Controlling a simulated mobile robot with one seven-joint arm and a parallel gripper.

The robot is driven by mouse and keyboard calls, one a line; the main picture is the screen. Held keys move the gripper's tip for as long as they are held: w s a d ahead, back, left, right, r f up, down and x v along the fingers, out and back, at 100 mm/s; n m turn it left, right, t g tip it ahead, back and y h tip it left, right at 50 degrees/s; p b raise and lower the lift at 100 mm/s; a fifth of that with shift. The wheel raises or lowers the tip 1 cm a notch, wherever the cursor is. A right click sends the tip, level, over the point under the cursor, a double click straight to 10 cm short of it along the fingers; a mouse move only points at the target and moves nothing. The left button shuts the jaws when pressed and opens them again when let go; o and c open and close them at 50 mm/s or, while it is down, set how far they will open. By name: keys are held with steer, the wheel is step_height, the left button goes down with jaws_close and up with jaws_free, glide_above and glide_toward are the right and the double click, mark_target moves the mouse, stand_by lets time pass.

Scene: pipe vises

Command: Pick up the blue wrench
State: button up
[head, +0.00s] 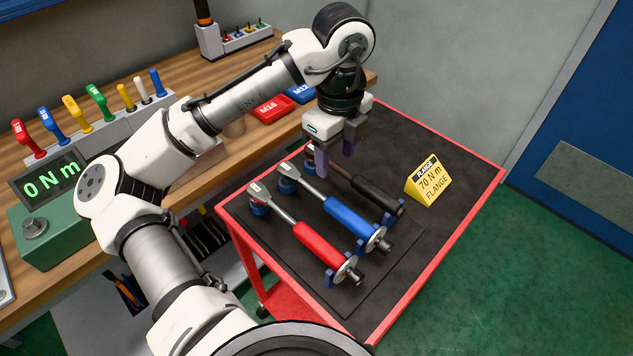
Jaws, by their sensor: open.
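Three wrenches lie side by side on a black mat on the red-edged cart. The blue wrench (345,216) is the middle one, with a blue handle and a silver shaft pointing to the upper left. The red wrench (315,246) lies to its left, nearer the front. The black wrench (372,193) lies to its right.
A yellow sign (428,181) reading 70 N m FLANGE stands on the cart (455,205), right of the wrenches. A wooden bench (62,88) at the left carries a green torque display (52,215) and a rack of coloured tools.

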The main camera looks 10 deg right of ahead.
mark_target(333, 201)
steer(key=f, duration=0.4)
steer(key=f+p, duration=0.1)
steer(key=f, duration=0.4)
steer(key=f+p, duration=0.1)
steer(key=f, duration=0.3)
steer(key=shift+s+f, duration=0.25)
steer(key=shift+f, duration=0.1)
jaws_close()
